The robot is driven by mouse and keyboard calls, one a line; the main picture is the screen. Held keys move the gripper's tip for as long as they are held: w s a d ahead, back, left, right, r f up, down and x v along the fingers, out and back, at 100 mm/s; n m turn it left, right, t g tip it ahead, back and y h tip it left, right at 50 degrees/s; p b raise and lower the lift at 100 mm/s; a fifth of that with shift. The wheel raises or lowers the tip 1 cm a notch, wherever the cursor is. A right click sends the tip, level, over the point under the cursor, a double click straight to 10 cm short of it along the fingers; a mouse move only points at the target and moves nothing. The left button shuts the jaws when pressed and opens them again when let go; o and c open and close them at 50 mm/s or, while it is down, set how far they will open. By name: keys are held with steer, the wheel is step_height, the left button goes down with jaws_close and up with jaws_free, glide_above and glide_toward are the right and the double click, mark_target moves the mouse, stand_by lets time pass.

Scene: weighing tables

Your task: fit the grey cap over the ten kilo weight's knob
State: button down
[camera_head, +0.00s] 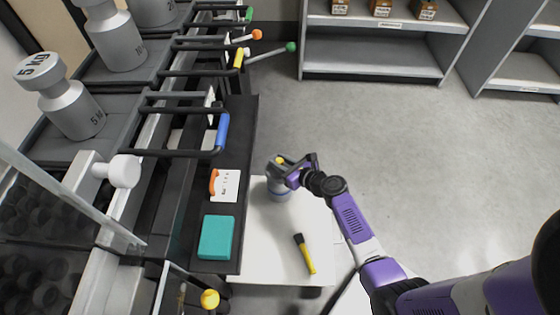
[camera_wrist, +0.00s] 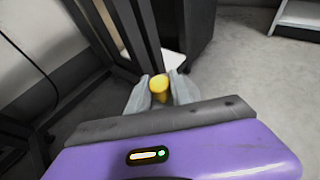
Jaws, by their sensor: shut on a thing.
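My gripper (camera_head: 283,164) is over the white tabletop, just above a grey cylindrical container (camera_head: 278,192). It is shut on a small yellow cylindrical piece, which shows between the fingers in the wrist view (camera_wrist: 159,86). Whether this piece is touching the container is unclear. The ten kilo weight (camera_head: 122,45) stands upright on a dark tray at the upper left, far from my gripper; its top is cut off by the picture edge. I cannot make out a separate grey cap in either view.
The five kilo weight (camera_head: 72,110) stands nearer at left. Black rails with a blue grip (camera_head: 222,131) lie between the weights and my gripper. A teal block (camera_head: 216,237), a white card (camera_head: 226,186) and a black-and-yellow tool (camera_head: 305,254) lie nearby. Open floor lies right.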

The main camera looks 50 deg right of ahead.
steer(key=c, duration=1.1)
jaws_free()
steer(key=shift+c, duration=0.2)
